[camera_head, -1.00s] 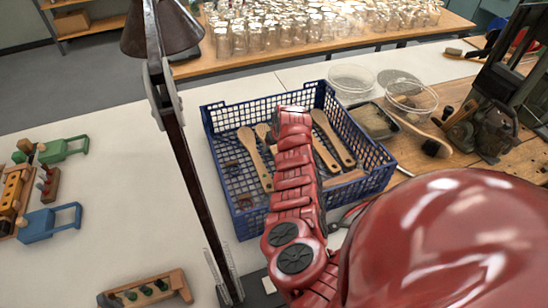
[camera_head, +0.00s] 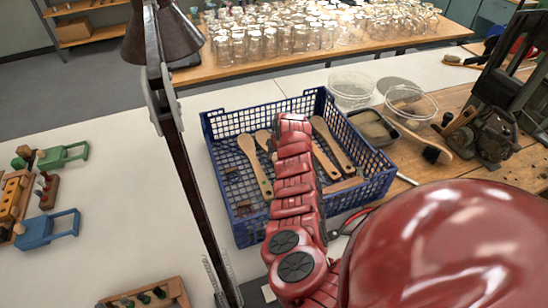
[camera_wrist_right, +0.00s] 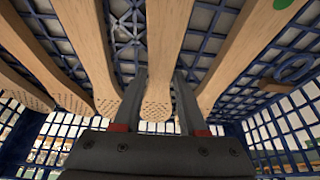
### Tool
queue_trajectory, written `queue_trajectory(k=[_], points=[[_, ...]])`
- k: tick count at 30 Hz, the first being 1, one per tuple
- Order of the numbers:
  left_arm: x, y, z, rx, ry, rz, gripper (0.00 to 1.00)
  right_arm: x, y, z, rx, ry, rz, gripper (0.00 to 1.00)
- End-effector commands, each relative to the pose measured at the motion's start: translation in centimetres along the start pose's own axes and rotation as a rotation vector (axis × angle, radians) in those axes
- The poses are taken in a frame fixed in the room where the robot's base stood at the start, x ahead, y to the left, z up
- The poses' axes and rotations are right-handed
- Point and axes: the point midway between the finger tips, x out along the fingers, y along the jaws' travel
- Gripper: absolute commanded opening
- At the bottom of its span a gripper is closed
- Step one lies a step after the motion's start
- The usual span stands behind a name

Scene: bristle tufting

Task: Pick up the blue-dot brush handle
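Several pale wooden brush handles lie in a blue mesh crate (camera_head: 222,118). In the head view, one handle (camera_head: 255,165) lies left of my red right arm and another (camera_head: 331,145) lies right of it. My right gripper (camera_wrist_right: 160,78) hangs inside the crate, mostly hidden behind my arm in the head view. In the right wrist view its two fingers are apart, one on each side of a middle handle (camera_wrist_right: 168,35) with a hole-dotted end. I cannot tell whether they touch it. A handle at upper right (camera_wrist_right: 245,45) bears a green dot. I see no blue dot. My left gripper is out of view.
A dark lamp post (camera_head: 180,150) stands just left of the crate. Clear round dishes (camera_head: 410,102) and a dark tray (camera_head: 374,128) lie right of it. Wooden racks and a blue frame (camera_head: 45,230) sit at far left. The white table between is clear.

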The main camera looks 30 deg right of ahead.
Motion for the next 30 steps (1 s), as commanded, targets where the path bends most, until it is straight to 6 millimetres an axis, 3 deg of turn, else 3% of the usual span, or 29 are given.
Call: queue_trajectory(k=[1, 4, 17, 23, 30], points=[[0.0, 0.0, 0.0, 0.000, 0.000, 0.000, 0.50, 0.0, -0.1, 0.0, 0.000, 0.000, -0.001, 0.19], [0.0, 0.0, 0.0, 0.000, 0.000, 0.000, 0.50, 0.0, -0.1, 0.0, 0.000, -0.001, -0.001, 0.01], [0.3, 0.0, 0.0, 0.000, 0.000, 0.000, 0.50, -0.4, -0.1, -0.1, 0.000, -0.001, -0.002, 0.00], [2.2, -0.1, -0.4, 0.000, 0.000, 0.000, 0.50, -3.1, 0.0, -1.2, 0.000, -0.001, 0.000, 0.00], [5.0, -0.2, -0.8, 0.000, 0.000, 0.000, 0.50, -9.0, 0.0, -3.8, -0.002, 0.003, 0.001, 0.00]])
